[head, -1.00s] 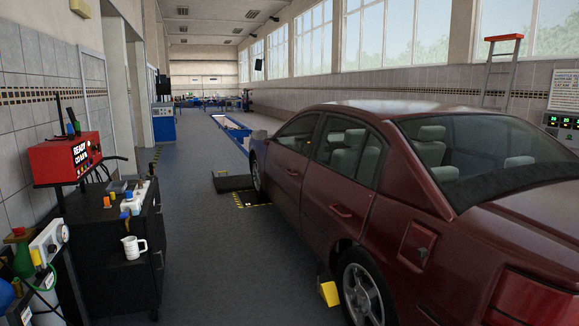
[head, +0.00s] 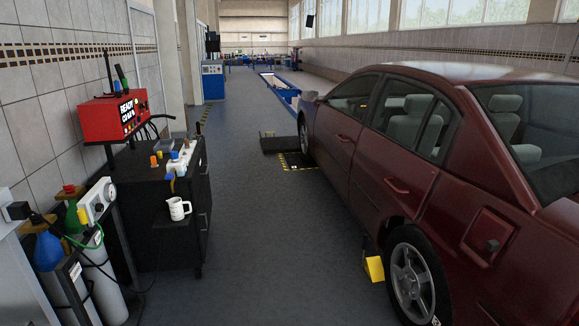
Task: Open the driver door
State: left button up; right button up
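The dark red car (head: 400,150) stands at the right of the head view, seen from behind on its left side. Its front side door (head: 335,140) looks shut, with a small handle (head: 344,139) on it. The rear side door (head: 390,180) also looks shut, with its handle (head: 396,187) nearer to me. A fuel flap (head: 488,237) is on the rear flank. Neither of my grippers shows in the head view.
A black cart (head: 165,210) with bottles and a white jug (head: 178,208) stands at the left, below a red box (head: 113,116). Gas cylinders (head: 95,270) are at the lower left. A yellow wheel chock (head: 374,268) sits by the rear wheel (head: 413,280). The grey floor (head: 265,240) between is clear.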

aim_at(333, 125)
jog(key=i+j, duration=0.1)
jog(key=i, duration=5.15)
jog(key=i+z, duration=0.5)
jog(key=i, duration=0.15)
